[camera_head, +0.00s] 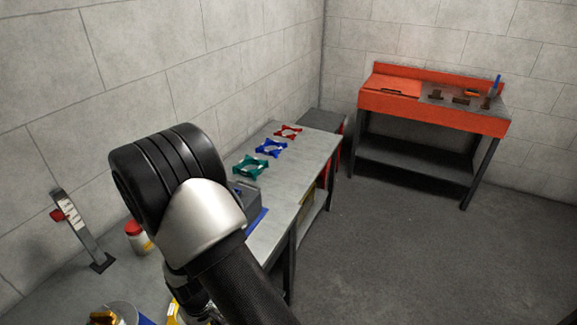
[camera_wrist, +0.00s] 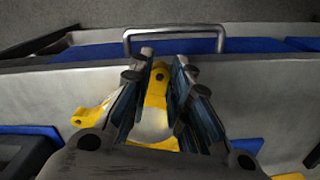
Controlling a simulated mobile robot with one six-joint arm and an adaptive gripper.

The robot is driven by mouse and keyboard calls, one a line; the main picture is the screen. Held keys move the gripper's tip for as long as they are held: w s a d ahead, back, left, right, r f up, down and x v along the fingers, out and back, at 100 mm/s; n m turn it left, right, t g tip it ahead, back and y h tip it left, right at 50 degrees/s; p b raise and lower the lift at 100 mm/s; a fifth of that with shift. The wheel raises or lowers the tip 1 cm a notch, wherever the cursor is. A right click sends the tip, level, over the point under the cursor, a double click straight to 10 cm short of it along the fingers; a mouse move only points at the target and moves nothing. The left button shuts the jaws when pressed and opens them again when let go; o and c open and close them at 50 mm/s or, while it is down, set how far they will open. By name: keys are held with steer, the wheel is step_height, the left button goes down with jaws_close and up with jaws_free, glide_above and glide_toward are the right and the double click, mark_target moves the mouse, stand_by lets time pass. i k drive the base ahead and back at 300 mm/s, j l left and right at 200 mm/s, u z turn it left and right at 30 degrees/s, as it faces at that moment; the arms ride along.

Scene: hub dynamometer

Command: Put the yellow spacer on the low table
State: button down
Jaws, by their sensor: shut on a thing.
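The yellow spacer (camera_wrist: 157,92) shows in the wrist view between the two fingers of my gripper (camera_wrist: 164,62), which is shut on it. A yellow lobe of it sticks out left of the fingers.
Green (camera_head: 251,167), blue (camera_head: 271,148) and red (camera_head: 288,132) spacers lie in a row on the grey table. A grey box (camera_head: 246,197) is near them. A red-lidded jar (camera_head: 138,238) stands left. An orange workbench (camera_head: 435,104) stands at the back right. Floor between is clear.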

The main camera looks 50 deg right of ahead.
mark_target(284, 180)
steer(key=l+z, duration=0.5)
steer(key=z, duration=0.15)
steer(key=i+l+z, duration=0.15)
steer(key=z, duration=0.2)
steer(key=i+l+z, duration=0.2)
steer(key=z, duration=0.25)
steer(key=i+l+z, duration=0.3)
steer(key=z, duration=0.15)
steer(key=i+l+z, duration=0.15)
steer(key=i+z, duration=0.15)
steer(key=z, duration=0.15)
steer(key=i+u, duration=0.3)
steer(key=i+l+u, duration=0.15)
steer(key=i+u, duration=0.2)
steer(key=i+j+u, duration=0.1)
steer(key=u, duration=0.4)
steer(key=i+u, duration=0.3)
steer(key=u, duration=0.2)
steer(key=i+l+u, duration=0.15)
steer(key=u, duration=0.35)
steer(key=i+l+u, duration=0.15)
steer(key=u, duration=0.3)
steer(key=i+l+u, duration=0.15)
steer(key=i+u, duration=0.15)
